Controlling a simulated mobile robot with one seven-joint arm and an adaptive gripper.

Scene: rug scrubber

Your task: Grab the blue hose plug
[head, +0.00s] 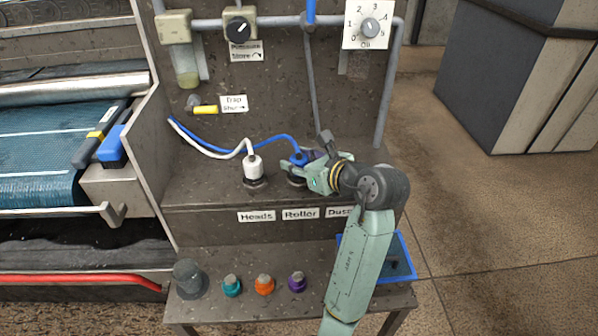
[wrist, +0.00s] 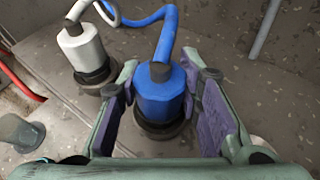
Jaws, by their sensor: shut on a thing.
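The blue hose plug (head: 299,158) is upright in its dark socket on the bench step, above the Roller label. In the wrist view the blue plug (wrist: 162,97) stands between the two purple-padded fingers, with its blue hose curving up and back from its dark top. My gripper (head: 317,178) comes in from the right and is shut on the plug. In the wrist view my gripper (wrist: 168,85) has a finger on either side of it. The fingers partly hide the plug in the head view.
A white plug (head: 253,168) with a white hose stands in the socket to the left; it also shows in the wrist view (wrist: 82,48). Teal (head: 231,286), orange (head: 264,286) and purple (head: 297,282) caps stand on the lower shelf. A blue tray (head: 408,255) is at right.

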